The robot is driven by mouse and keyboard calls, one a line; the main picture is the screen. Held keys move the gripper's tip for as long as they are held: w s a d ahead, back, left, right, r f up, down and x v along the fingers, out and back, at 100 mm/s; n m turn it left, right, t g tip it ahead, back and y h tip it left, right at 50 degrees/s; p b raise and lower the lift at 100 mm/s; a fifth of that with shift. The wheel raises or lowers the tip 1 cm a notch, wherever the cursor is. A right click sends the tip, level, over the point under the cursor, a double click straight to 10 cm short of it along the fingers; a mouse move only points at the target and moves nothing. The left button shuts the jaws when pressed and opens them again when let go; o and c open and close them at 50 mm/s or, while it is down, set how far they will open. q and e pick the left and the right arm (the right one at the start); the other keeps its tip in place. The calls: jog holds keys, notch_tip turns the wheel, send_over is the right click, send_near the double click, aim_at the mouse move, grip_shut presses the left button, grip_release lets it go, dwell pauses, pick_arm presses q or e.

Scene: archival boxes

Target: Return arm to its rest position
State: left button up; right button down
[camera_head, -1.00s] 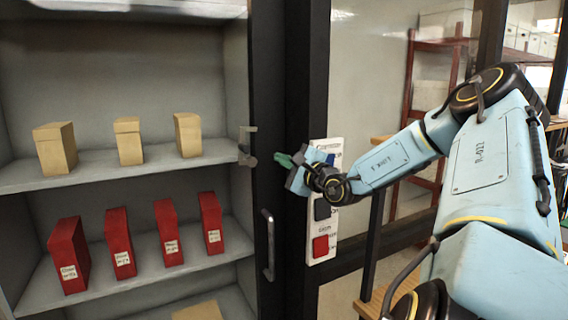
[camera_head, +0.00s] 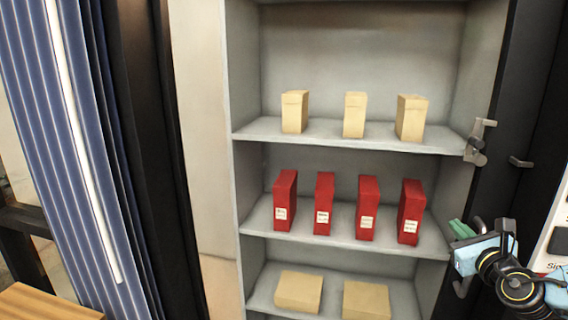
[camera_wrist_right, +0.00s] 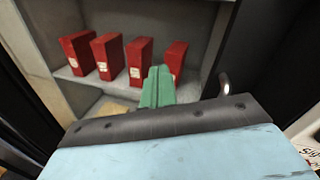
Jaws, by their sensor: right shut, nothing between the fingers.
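My right gripper (camera_head: 461,229) is at the right edge of the cabinet in the head view, beside the shelf with the red boxes. Its green fingers are shut and empty, and they also show in the right wrist view (camera_wrist_right: 157,87), in front of the red boxes. The gripper looks apart from the boxes. Most of the right arm is cut off by the right edge of the head view. My left gripper is not in view.
An open grey cabinet (camera_head: 340,132) holds tan boxes (camera_head: 354,115) above, several red archival boxes (camera_head: 367,208) in the middle and flat tan boxes (camera_head: 298,292) below. A labelled panel (camera_head: 552,245) is at right. A blue curtain (camera_head: 62,130) hangs at left.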

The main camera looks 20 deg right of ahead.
jog(key=s+a+f+m+g, duration=0.3)
jog(key=a+f+m, duration=0.6)
jog(key=s+a+f+m+g, duration=0.3)
jog(key=s+a+f+m, duration=0.1)
jog(key=a+f+m, duration=0.5)
jog(key=s+a+f+m+g+y, duration=0.3)
jog(key=s+a+m+g, duration=0.1)
jog(key=s+a+m, duration=0.35)
jog(key=s+a+f+m+g+y, duration=0.3)
jog(key=s+a+m, duration=0.4)
jog(key=s+m, duration=0.15)
notch_tip(320, 180, down, 28)
jog(key=g+b, duration=0.2)
jog(key=b, duration=0.2)
jog(key=s+d+f+b, duration=0.3)
jog(key=s+f+b, duration=0.1)
jog(key=s+f, duration=1.3)
notch_tip(320, 180, down, 3)
jog(key=shift+s+r+n+g, duration=0.2)
jog(key=shift+n+g, duration=0.1)
jog(key=shift+g, duration=0.1)
